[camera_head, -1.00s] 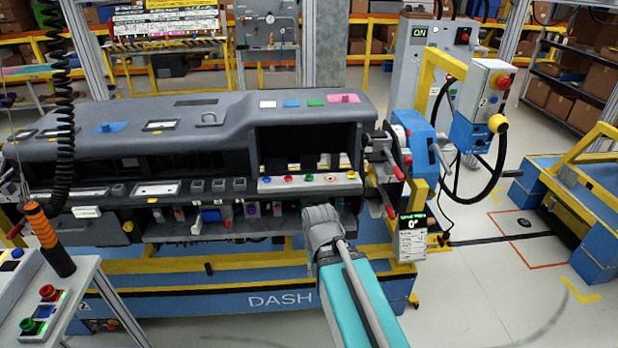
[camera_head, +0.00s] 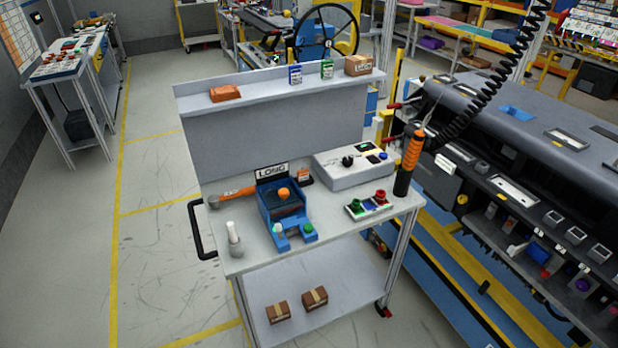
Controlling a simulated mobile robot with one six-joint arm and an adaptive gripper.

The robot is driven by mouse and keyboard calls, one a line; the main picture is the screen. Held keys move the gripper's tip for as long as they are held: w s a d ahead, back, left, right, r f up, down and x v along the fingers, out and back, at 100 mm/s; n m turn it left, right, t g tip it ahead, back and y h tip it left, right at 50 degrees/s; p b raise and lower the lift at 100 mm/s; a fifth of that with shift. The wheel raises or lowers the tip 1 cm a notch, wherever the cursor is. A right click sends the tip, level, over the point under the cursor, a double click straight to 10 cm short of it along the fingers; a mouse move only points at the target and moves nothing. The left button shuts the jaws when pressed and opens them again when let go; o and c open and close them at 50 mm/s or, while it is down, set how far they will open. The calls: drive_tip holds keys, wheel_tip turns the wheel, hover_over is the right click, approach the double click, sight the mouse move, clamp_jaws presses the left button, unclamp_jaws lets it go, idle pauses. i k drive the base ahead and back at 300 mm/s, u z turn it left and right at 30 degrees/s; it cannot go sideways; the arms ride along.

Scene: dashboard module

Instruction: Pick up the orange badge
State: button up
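I cannot tell for sure which thing is the orange badge. A small orange piece (camera_head: 304,174) sits in a dark holder on the cart top, just right of the blue fixture (camera_head: 268,210) with the "LONG" sign (camera_head: 272,171); it is too small to make out. An orange-brown block (camera_head: 226,92) lies on the cart's upper shelf. My gripper is not in view, so its state and anything in it are hidden.
The grey cart (camera_head: 335,225) also bears an orange-handled tool (camera_head: 238,192), a white control box (camera_head: 352,168), a button panel (camera_head: 369,206) and a hanging orange-and-black screwdriver (camera_head: 409,160). The dashboard (camera_head: 560,130) stands close at right. Floor at left is clear.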

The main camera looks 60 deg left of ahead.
sight(303, 175)
drive_tip(key=z, duration=0.35)
drive_tip(key=i, duration=0.1)
drive_tip(key=u, duration=3.95)
